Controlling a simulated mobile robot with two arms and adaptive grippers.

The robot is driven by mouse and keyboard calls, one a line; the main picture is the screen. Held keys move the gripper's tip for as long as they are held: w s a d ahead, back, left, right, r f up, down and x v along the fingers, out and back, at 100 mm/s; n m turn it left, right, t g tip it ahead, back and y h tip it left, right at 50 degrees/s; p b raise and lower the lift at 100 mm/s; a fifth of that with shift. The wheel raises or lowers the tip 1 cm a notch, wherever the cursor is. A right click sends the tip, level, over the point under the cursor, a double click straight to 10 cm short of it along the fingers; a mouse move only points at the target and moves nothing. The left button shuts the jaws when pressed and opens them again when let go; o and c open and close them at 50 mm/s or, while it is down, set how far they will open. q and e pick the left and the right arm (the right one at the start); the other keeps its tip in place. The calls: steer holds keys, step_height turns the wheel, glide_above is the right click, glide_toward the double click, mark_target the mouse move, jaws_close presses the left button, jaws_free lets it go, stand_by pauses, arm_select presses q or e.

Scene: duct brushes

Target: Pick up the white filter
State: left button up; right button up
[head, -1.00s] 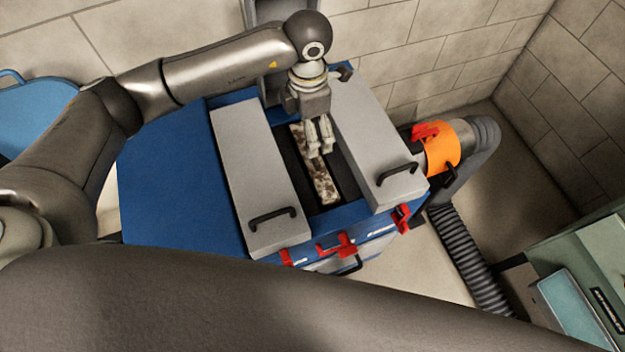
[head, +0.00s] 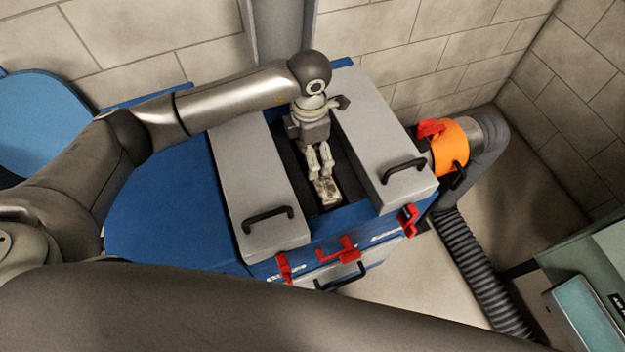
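The white filter (head: 327,192) is a narrow pale strip with brown stains. It shows in the dark slot between the two grey covers of the blue box, and its front end is visible. The rest of it is hidden behind my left gripper. My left gripper (head: 321,174) points down into the slot with its fingertips right at the filter. A narrow gap shows between its fingers, but I cannot tell whether they grip the filter. My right gripper is out of view.
The blue box (head: 165,220) has a grey cover with a black handle on the left (head: 240,170) and another on the right (head: 385,140). Red latches (head: 340,250) are on its front. An orange collar (head: 449,146) joins a grey hose at the right. Block walls stand behind.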

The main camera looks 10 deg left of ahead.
arm_select(q)
steer(key=shift+c, duration=0.9)
steer(key=c, duration=1.5)
steer(key=shift+o, duration=0.2)
steer(key=shift+r, duration=0.15)
